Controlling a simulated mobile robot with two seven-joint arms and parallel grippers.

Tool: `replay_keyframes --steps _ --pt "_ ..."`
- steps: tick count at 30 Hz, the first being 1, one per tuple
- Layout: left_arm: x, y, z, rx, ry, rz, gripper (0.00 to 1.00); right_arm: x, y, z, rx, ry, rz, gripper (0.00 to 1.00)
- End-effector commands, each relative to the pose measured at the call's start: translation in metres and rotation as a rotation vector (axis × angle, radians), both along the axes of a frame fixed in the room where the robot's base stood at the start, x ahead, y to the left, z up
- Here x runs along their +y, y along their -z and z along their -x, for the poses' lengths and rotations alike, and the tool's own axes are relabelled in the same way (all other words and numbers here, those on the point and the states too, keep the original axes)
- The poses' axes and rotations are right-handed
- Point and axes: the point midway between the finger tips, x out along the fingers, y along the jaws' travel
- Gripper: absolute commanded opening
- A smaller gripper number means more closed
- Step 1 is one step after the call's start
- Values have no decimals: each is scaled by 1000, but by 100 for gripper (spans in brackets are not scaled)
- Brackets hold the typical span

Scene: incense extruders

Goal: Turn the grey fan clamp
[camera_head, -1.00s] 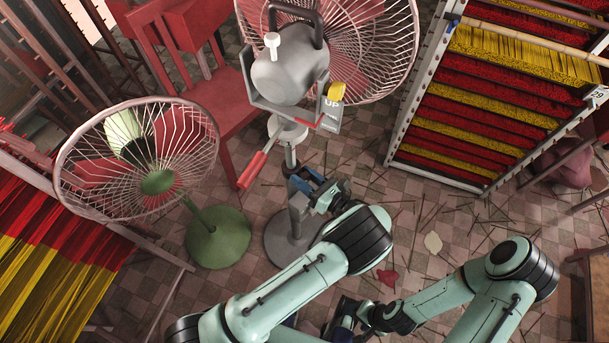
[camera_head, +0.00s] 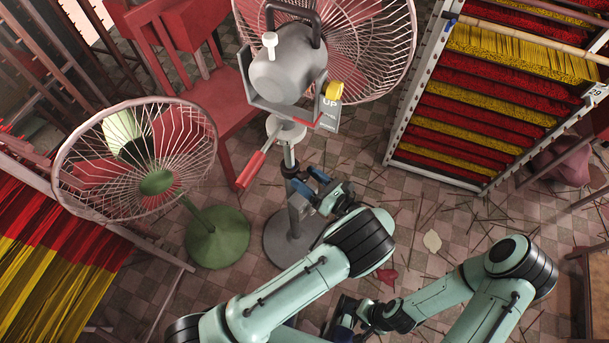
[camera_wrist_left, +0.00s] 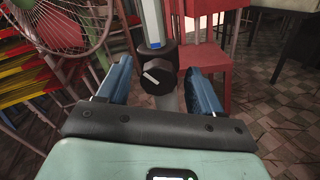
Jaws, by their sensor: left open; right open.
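The grey fan (camera_head: 287,77) stands at the top centre on a grey pole and round base (camera_head: 280,240), its red handle pointing down-left. Its clamp (camera_wrist_left: 155,75), a dark round knob with a light pointer mark, sits on the pole in the left wrist view, below a blue band. My left gripper (camera_head: 309,184) is open at the pole; it also shows in the left wrist view (camera_wrist_left: 158,70), one blue finger on each side of the knob, with visible gaps. My right gripper (camera_head: 342,318) is low in the head view, partly hidden by my arms.
A green fan (camera_head: 157,182) stands at left on a green base. A red chair (camera_head: 215,105) is behind the fans. A rack of red and yellow incense (camera_head: 480,100) stands at right. Loose sticks lie on the tiled floor (camera_head: 440,215).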

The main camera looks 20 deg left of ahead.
Motion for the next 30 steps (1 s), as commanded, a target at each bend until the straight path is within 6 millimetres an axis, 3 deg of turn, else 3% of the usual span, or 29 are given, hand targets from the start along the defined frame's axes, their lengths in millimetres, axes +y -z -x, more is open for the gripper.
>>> replay_keyframes --steps 9,15,21,30 --pt "-67 0 26 -2 5 1 66 0 2 -1 -3 1 0 66" --pt "-98 0 39 -2 3 1 66 0 3 -1 -6 2 1 66" --pt "-111 -1 44 -1 3 -1 66 0 4 -2 -7 1 2 66" --pt "-111 -1 44 -1 1 0 66 0 4 -2 -7 1 1 66"
